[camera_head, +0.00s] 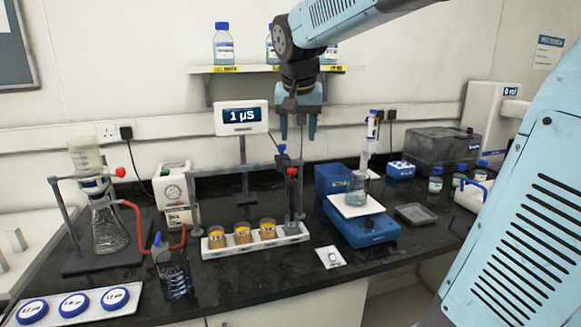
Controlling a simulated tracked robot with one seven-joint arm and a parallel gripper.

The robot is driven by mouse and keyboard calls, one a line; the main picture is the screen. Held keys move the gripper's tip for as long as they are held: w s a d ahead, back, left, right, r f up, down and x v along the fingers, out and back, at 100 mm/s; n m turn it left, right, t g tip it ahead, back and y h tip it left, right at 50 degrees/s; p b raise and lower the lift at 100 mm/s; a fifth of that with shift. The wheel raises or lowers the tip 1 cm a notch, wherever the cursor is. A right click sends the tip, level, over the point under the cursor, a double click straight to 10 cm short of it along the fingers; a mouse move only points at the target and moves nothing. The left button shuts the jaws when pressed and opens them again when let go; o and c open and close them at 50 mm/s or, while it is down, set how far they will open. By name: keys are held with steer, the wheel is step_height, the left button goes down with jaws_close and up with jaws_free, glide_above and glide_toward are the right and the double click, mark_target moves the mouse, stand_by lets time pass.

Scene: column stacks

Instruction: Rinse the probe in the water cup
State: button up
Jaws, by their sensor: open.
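My gripper (298,136) hangs in the upper middle with its two fingers pointing down, apart and empty. Below it, a dark upright probe (291,195) with a red top stands at the right end of a grey stand. Its lower end reaches to the rightmost, clear cup (292,227) of a white rack (255,246), apparently the water cup. I cannot tell whether the tip is inside it. The other rack cups (242,233) have orange-yellow contents.
A blue balance (365,230) with a beaker (357,188) stands right of the rack. A flask (108,230) on a stand is at the left. A bottle shelf (235,69) is above.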

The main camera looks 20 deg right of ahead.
mark_target(292, 169)
steer(key=shift+m, duration=0.4)
steer(key=w+x, duration=0.1)
steer(key=x, duration=0.4)
steer(key=w+x, duration=0.1)
steer(key=x, duration=0.3)
steer(key=w+r+x, duration=0.1)
steer(key=x, duration=0.4)
steer(key=shift+w+a+f, duration=0.2)
steer(key=shift+w, duration=0.05)
jaws_close()
